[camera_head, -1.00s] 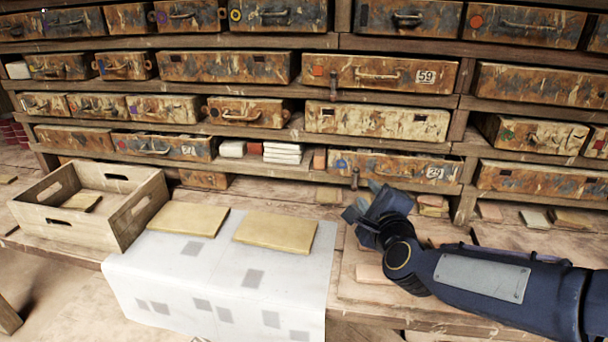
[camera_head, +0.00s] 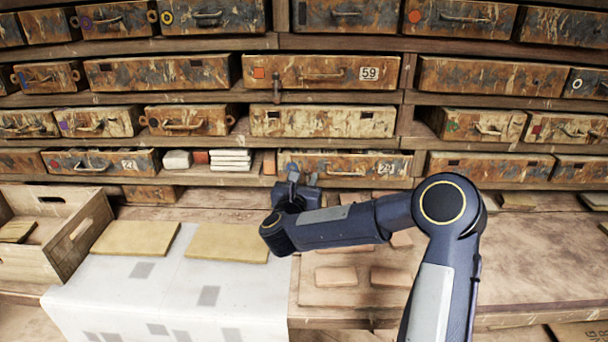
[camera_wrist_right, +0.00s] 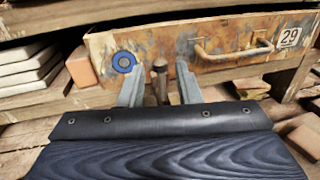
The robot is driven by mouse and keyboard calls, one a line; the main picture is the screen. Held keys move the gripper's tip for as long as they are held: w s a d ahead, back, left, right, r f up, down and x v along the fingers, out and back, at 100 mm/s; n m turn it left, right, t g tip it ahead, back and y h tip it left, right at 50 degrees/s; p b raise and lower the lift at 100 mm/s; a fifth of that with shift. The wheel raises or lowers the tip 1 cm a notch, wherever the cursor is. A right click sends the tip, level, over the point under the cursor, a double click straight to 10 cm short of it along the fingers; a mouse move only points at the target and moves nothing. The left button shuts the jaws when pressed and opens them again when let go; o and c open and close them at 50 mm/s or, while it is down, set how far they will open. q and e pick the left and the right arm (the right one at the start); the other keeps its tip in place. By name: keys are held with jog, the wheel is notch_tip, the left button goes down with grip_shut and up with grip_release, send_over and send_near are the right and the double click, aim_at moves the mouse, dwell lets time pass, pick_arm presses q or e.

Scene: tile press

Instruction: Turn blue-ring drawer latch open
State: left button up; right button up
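The blue-ring drawer (camera_head: 345,165) is in the lowest row of the rack in the head view. In the wrist view it is a rusty drawer front (camera_wrist_right: 215,70) with a blue ring (camera_wrist_right: 124,61) at its left, a bar handle (camera_wrist_right: 232,49) and the number 29. Its latch (camera_wrist_right: 160,72), a brown knobbed peg, stands at the front, right of the ring. My right gripper (camera_head: 294,186) is at the drawer's left end. In the wrist view its fingers (camera_wrist_right: 160,86) are apart, with the latch between them and visible gaps on both sides. My left gripper is out of view.
White tiles (camera_head: 231,160) and a reddish block (camera_head: 269,163) sit left of the drawer. Pinkish tiles (camera_head: 336,276) lie on the bench. Two tan slabs (camera_head: 228,242) rest on a white sheet (camera_head: 150,295), with a wooden crate (camera_head: 75,238) further left.

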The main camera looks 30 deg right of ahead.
jog(key=shift+w+d, duration=0.45)
jog(key=shift+c, duration=0.2)
grip_shut()
jog(key=shift+a+f+n+b, duration=0.2)
jog(key=shift+n+b, duration=0.1)
jog(key=shift+b, duration=0.25)
jog(key=w+a+f+n+t+y+b, duration=0.1)
jog(key=a+f+n+t+b, duration=0.1)
jog(key=n+b, duration=0.7)
jog(key=w+a+f+n+t+b, duration=0.1)
jog(key=f+n+b, duration=0.3)
jog(key=n+b, duration=0.5)
jog(key=shift+w+a+n+t+y, duration=0.4)
jog(key=shift+a+n+t, duration=0.2)
jog(key=shift+n, duration=0.3)
